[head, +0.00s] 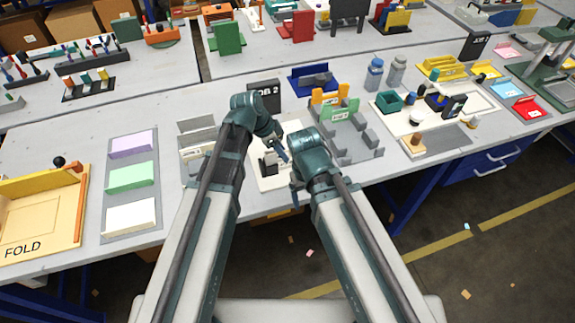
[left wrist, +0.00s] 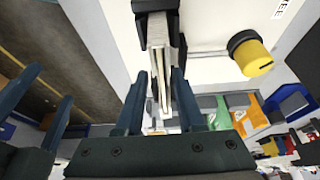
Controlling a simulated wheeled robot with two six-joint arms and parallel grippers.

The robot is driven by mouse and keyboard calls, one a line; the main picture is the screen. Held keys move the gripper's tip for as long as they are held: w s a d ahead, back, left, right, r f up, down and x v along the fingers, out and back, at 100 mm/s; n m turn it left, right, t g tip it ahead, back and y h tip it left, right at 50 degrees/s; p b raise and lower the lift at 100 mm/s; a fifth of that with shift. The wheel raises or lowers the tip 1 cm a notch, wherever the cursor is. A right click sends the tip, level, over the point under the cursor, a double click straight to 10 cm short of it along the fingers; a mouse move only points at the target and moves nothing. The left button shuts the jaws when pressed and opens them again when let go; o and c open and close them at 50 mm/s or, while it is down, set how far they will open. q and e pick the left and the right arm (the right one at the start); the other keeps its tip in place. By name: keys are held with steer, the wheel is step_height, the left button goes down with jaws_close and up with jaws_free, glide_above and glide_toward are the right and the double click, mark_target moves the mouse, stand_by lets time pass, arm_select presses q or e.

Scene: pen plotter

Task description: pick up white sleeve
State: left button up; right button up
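The white sleeve (left wrist: 157,65) looks like a thin, pale, folded piece standing on edge in a black holder (left wrist: 157,14) on a white board. In the left wrist view, my left gripper (left wrist: 160,75) is open, with one finger on each side of the sleeve and gaps showing. In the head view, my left gripper (head: 281,152) is just above the holder area, and the sleeve is partly hidden by my arms. My right gripper (head: 296,190) is close by on the right. Its two fingers (left wrist: 45,95) show apart and empty at the left of the left wrist view.
A yellow knob (left wrist: 253,53) stands on the board beside the holder. A grey fixture (head: 358,146) with green and orange parts is close on the right. A black JOB 2 sign (head: 264,93) stands behind. A grey tray with coloured blocks (head: 130,213) lies left.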

mark_target(288, 166)
arm_select(q)
steer(key=shift+b+x, duration=2.4)
steer(key=shift+x, duration=0.35)
steer(key=shift+w+a, duration=0.1)
steer(key=shift+w, duration=0.05)
steer(key=shift+r, duration=0.1)
jaws_close()
